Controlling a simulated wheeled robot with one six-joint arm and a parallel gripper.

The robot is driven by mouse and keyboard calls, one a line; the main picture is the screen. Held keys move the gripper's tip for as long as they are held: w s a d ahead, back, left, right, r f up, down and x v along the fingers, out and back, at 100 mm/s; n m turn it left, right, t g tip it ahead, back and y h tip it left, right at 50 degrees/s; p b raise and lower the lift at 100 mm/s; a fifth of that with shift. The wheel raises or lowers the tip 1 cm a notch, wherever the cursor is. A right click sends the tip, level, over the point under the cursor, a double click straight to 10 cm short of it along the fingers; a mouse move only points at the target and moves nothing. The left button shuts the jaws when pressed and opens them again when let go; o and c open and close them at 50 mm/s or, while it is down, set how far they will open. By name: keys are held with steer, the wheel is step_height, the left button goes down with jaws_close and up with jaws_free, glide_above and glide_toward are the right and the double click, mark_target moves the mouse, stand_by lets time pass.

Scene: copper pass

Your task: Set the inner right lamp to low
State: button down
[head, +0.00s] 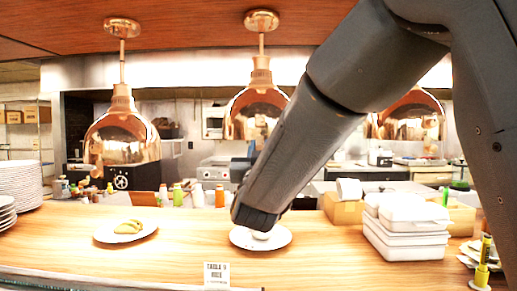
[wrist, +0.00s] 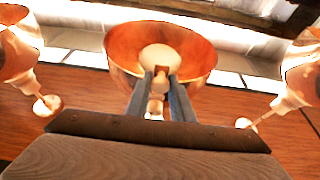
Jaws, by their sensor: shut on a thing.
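In the wrist view a copper lamp (wrist: 116,49) fills the upper middle, its open mouth toward me and a pale round bulb (wrist: 160,56) glowing inside. My gripper (wrist: 160,76) reaches to the mouth of this shade, just below the bulb in the picture. Its two fingers are shut on a small tan knob (wrist: 158,86) between them. In the head view three copper lamps hang in a row: left (head: 122,132), middle (head: 246,108) and right (head: 412,118). My arm partly covers the middle and right ones, and my fingertips are hidden there. The lamp's setting cannot be read.
The wooden counter (head: 175,262) bears a plate of food (head: 103,235), another plate (head: 284,236) behind my arm, stacked white plates (head: 20,181) at left and white containers (head: 408,241) at right. In the wrist view neighbouring lamps hang left (wrist: 14,45) and right (wrist: 303,78).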

step_height(320, 180, down, 9)
steer(key=b, duration=0.6)
steer(key=c, duration=1.6)
jaws_free()
steer(key=shift+r, duration=0.15)
steer(key=shift+s, duration=0.15)
steer(key=b+v, duration=0.2)
steer(key=v, duration=0.5)
steer(key=shift+s, duration=0.25)
